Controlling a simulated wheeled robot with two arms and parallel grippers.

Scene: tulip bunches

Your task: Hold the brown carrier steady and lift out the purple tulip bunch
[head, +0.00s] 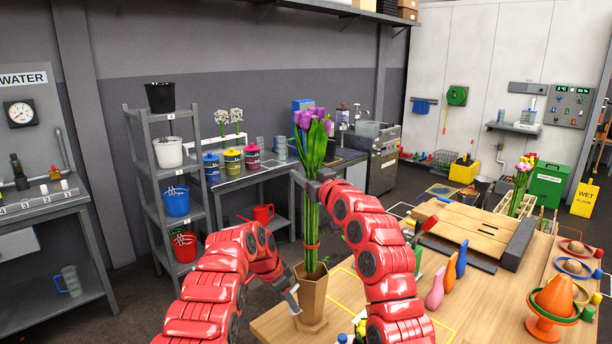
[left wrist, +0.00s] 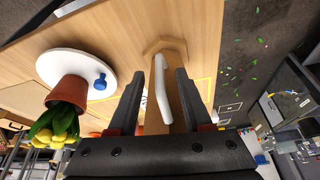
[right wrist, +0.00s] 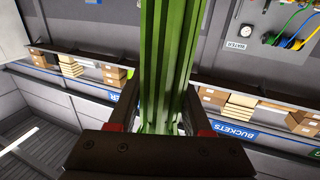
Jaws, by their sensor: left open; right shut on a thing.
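The brown carrier (head: 313,298) stands upright at the near left edge of the wooden table. The purple tulip bunch (head: 313,140) is upright above it, with a red tie (head: 311,246) low on its stems. The stem ends meet the carrier's mouth; how deep they sit is hidden. My right gripper (head: 318,182) is shut on the stems below the blooms; green stems (right wrist: 168,60) fill its jaws in the right wrist view. My left gripper (head: 290,292) is open at the carrier's side. In the left wrist view, the carrier's pale handle (left wrist: 162,92) lies between its fingers.
A potted yellow plant (left wrist: 66,98) on a white round base stands near the carrier. Pink, orange and blue bottle shapes (head: 448,275) and a wooden board (head: 470,228) lie to the right. An orange cone (head: 553,300) stands at the table's right.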

